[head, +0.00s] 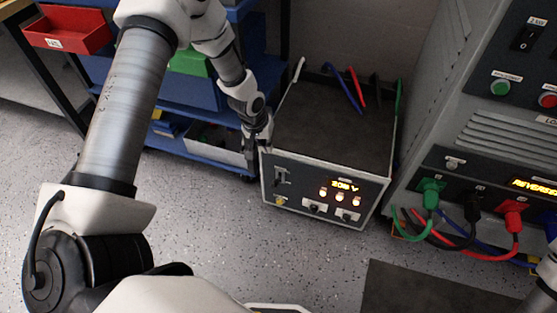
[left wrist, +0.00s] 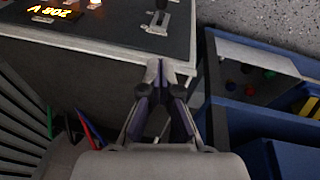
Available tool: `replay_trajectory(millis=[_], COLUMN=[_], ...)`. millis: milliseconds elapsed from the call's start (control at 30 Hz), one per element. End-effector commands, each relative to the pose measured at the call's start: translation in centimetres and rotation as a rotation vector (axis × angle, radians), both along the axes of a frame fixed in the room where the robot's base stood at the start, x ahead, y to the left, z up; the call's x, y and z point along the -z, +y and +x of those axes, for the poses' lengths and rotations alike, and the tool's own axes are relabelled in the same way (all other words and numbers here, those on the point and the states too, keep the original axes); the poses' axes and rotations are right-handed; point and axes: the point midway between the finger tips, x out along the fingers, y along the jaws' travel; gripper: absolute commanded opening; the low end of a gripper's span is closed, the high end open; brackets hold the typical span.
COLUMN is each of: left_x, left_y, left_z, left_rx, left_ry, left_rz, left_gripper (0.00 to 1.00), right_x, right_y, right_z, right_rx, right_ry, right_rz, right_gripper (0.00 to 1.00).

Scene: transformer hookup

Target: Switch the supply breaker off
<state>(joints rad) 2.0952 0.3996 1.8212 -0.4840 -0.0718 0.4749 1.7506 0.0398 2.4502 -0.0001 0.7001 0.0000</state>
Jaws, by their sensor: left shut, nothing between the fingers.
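The supply box (head: 330,180) stands on the floor in the middle of the head view. Its front panel carries the breaker (head: 281,176), a small lever switch at the left end. The breaker lever (left wrist: 156,29) also shows at the top of the left wrist view. I cannot tell its position for sure. The panel has a lit amber display (head: 344,186). My left gripper (head: 258,146) is shut and empty at the box's upper left front corner. In the left wrist view its fingertips (left wrist: 166,66) point at the panel's edge, apart from the lever. My right gripper is out of view.
A blue shelf rack (head: 200,155) with bins stands close to the left of the box. A grey cabinet (head: 480,125) with plugged green, black and red cables (head: 472,215) stands at the right. A dark mat (head: 420,290) lies in front. The floor before the box is clear.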

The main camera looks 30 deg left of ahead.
Motion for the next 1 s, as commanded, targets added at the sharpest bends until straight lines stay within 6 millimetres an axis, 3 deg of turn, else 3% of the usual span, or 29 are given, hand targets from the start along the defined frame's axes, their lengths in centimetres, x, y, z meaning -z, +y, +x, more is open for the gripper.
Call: replay_trajectory(millis=[133,267,700,1000], left_x=[0.4,2.1,11.3,13.1], left_y=[0.0,-0.1,-0.9,-2.2], left_z=[0.0,0.2,2.2,0.2], left_rx=[0.001,0.001,0.001,0.001], left_ry=[0.001,0.001,0.001,0.002], left_rz=[0.000,0.001,0.000,0.000], left_gripper=[0.00,0.00,0.00,0.00], right_x=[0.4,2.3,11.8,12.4], right_y=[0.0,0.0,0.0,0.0], right_z=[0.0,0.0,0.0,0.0], right_rx=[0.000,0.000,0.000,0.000], right_ry=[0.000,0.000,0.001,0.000], right_rz=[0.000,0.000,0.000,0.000], right_gripper=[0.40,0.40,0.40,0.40])
